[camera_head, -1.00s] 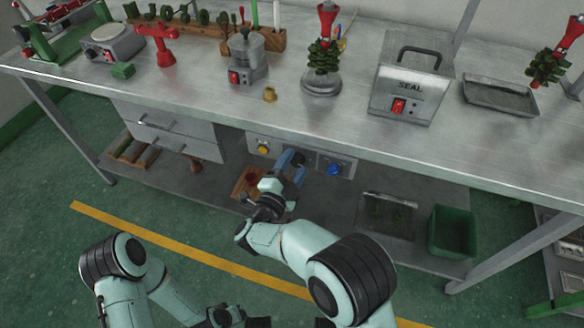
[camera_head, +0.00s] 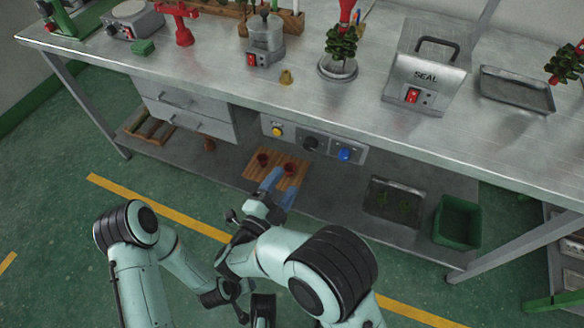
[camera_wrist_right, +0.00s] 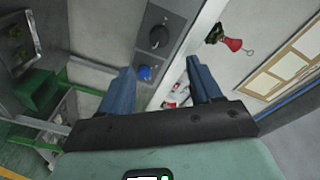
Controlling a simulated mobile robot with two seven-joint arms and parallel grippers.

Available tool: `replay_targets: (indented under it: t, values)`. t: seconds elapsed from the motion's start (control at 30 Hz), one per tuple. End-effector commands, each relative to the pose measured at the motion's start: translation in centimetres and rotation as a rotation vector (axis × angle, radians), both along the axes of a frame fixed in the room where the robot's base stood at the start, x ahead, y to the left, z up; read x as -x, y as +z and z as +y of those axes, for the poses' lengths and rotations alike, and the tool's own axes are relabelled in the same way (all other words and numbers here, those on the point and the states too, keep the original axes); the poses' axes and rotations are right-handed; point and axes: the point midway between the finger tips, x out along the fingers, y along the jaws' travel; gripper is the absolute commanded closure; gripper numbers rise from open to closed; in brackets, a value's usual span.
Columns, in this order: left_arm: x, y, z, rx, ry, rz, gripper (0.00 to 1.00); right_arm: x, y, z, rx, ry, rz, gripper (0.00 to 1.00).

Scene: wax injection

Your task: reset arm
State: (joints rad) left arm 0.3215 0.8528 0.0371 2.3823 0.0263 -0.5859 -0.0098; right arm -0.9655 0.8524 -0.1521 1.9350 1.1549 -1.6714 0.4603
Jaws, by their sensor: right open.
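My right gripper (camera_head: 281,188) is open and empty, with blue fingers apart. It hangs in front of the lower shelf, below the control panel (camera_head: 328,150) and clear of it. The panel carries a yellow button (camera_head: 277,131), a black knob (camera_head: 311,144) and a blue button (camera_head: 345,154). In the right wrist view, the open fingers (camera_wrist_right: 162,66) have nothing between them; the knob (camera_wrist_right: 159,37) and blue button (camera_wrist_right: 145,73) show beyond. My left arm (camera_head: 180,262) is folded at the bottom of the head view; its gripper fingers cannot be made out.
A wooden board (camera_head: 249,175) with two dark red cups lies on the lower shelf just beyond my right gripper. A metal tray (camera_head: 371,207) and green bin (camera_head: 458,203) stand to the right. The metal tabletop (camera_head: 220,80) overhangs the panel. Open floor lies in front.

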Motion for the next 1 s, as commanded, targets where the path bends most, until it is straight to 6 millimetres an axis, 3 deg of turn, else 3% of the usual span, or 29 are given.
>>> replay_targets:
  t: [0.2,0.77,0.87,0.97,1.0]
  values:
    - [0.3,0.2,-0.2,0.004,-0.004,0.009,0.57,1.3,0.0,0.5,-0.001,-0.001,-0.001,0.36]
    - [0.3,0.2,-0.1,0.003,-0.003,0.008,0.57,1.1,-0.2,0.4,0.003,0.0,0.005,0.36]
    - [0.3,0.2,-0.1,0.003,-0.003,0.008,0.57,0.1,-2.0,-0.8,0.028,0.016,0.055,0.36]
    - [0.3,0.2,-0.1,0.003,-0.003,0.008,0.57,-1.8,-6.1,-3.5,0.078,0.063,0.176,0.36]
    - [0.3,0.1,-0.1,0.003,-0.003,0.008,0.57,-2.4,-8.4,-4.9,0.103,0.093,0.245,0.36]
